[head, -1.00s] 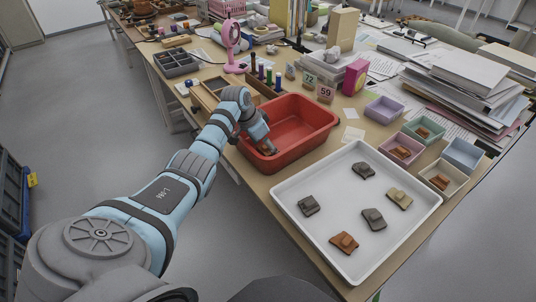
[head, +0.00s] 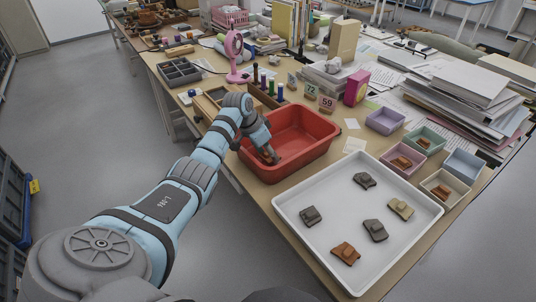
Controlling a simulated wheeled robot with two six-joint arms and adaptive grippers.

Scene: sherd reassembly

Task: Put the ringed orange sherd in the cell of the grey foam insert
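My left gripper (head: 268,155) points down inside the red tub (head: 318,146), near its left end. An orange-brown sherd (head: 265,156) shows at the fingertips, partly hidden by them; I cannot tell whether they grip it or whether it bears a ring. Another orange sherd (head: 345,253), with a raised knob, lies in the white tray (head: 296,221). My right gripper is out of view.
Several grey and tan sherds lie in the white tray. Small boxes, lilac (head: 386,121), green (head: 424,139), blue (head: 463,166) and beige (head: 444,190), stand behind it. A pink fan (head: 235,55) and a wooden tray (head: 207,103) stand near the insert.

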